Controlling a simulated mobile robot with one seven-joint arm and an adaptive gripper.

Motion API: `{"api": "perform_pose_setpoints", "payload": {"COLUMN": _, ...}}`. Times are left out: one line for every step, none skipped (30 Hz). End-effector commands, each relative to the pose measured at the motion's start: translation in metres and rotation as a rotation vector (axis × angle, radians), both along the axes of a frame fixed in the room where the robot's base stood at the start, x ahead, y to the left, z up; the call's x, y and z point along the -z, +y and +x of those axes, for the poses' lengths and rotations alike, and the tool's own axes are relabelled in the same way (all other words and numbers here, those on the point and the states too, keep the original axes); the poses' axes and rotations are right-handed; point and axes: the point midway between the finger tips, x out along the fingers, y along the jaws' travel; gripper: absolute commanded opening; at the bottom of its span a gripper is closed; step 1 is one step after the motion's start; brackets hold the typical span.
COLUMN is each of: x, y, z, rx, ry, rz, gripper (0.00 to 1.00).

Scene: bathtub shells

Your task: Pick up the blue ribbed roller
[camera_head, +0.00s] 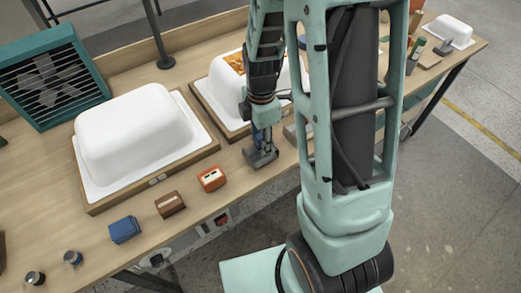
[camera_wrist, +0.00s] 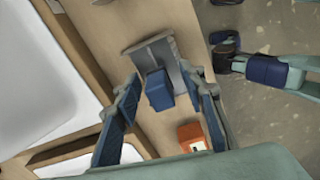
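A tool with a blue block-like upper part (camera_wrist: 158,88) and a grey, ridged metal base (camera_wrist: 150,50) stands on the bench; it looks like the blue ribbed roller. In the head view its grey base (camera_head: 262,158) shows at the bench's front edge, right of the orange box. My gripper (camera_wrist: 162,77) is above it, open, with one finger on each side of the blue part and a visible gap on both sides. In the head view my gripper (camera_head: 262,128) is partly hidden, and finger contact cannot be told there.
An orange box (camera_head: 212,179), a brown box (camera_head: 170,204) and a blue box (camera_head: 125,230) line the front edge. White tub shells on wooden-framed boards stand behind, the nearer one (camera_head: 135,135) at left. The orange box (camera_wrist: 194,137) is close to my right finger.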

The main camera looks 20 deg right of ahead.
Motion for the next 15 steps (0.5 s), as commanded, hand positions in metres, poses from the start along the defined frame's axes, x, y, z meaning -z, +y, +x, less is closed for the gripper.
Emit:
{"api": "perform_pose_setpoints", "payload": {"x": -0.0002, "y": 0.0, "z": 0.0001, "rx": 0.0, "ry": 0.0, "rz": 0.0, "gripper": 0.3}}
{"api": "perform_pose_setpoints", "payload": {"x": -0.0002, "y": 0.0, "z": 0.0001, "rx": 0.0, "ry": 0.0, "rz": 0.0, "gripper": 0.26}}
{"api": "perform_pose_setpoints", "payload": {"x": -0.0002, "y": 0.0, "z": 0.0001, "rx": 0.0, "ry": 0.0, "rz": 0.0, "gripper": 0.22}}
{"api": "perform_pose_setpoints", "payload": {"x": -0.0002, "y": -0.0001, "z": 0.0, "rx": 0.0, "ry": 0.0, "rz": 0.0, "gripper": 0.19}}
{"api": "perform_pose_setpoints", "payload": {"x": -0.0003, "y": -0.0001, "z": 0.0001, "rx": 0.0, "ry": 0.0, "rz": 0.0, "gripper": 0.15}}
{"api": "perform_pose_setpoints", "payload": {"x": -0.0003, "y": -0.0001, "z": 0.0001, "rx": 0.0, "ry": 0.0, "rz": 0.0, "gripper": 0.11}}
{"api": "perform_pose_setpoints", "payload": {"x": -0.0003, "y": 0.0, "z": 0.0001, "rx": 0.0, "ry": 0.0, "rz": 0.0, "gripper": 0.08}}
{"api": "perform_pose_setpoints", "payload": {"x": -0.0003, "y": 0.0, "z": 0.0001, "rx": 0.0, "ry": 0.0, "rz": 0.0, "gripper": 0.04}}
{"api": "perform_pose_setpoints", "payload": {"x": -0.0003, "y": -0.0001, "z": 0.0001, "rx": 0.0, "ry": 0.0, "rz": 0.0, "gripper": 0.0}}
{"api": "perform_pose_setpoints", "payload": {"x": -0.0003, "y": -0.0001, "z": 0.0001, "rx": 0.0, "ry": 0.0, "rz": 0.0, "gripper": 0.0}}
{"api": "perform_pose_setpoints", "payload": {"x": -0.0004, "y": -0.0001, "z": 0.0001, "rx": 0.0, "ry": 0.0, "rz": 0.0, "gripper": 0.0}}
{"api": "perform_pose_setpoints", "payload": {"x": -0.0007, "y": 0.0, "z": 0.0004, "rx": 0.0, "ry": -0.001, "rz": 0.0, "gripper": 0.0}}
{"api": "perform_pose_setpoints", "payload": {"x": -0.0007, "y": -0.0001, "z": 0.0003, "rx": 0.0, "ry": -0.001, "rz": 0.0, "gripper": 0.0}}
{"api": "perform_pose_setpoints", "payload": {"x": -0.0007, "y": 0.0, "z": 0.0004, "rx": 0.0, "ry": -0.001, "rz": 0.0, "gripper": 0.0}}
{"api": "perform_pose_setpoints", "payload": {"x": -0.0007, "y": 0.0, "z": 0.0004, "rx": 0.0, "ry": -0.001, "rz": 0.0, "gripper": 0.0}}
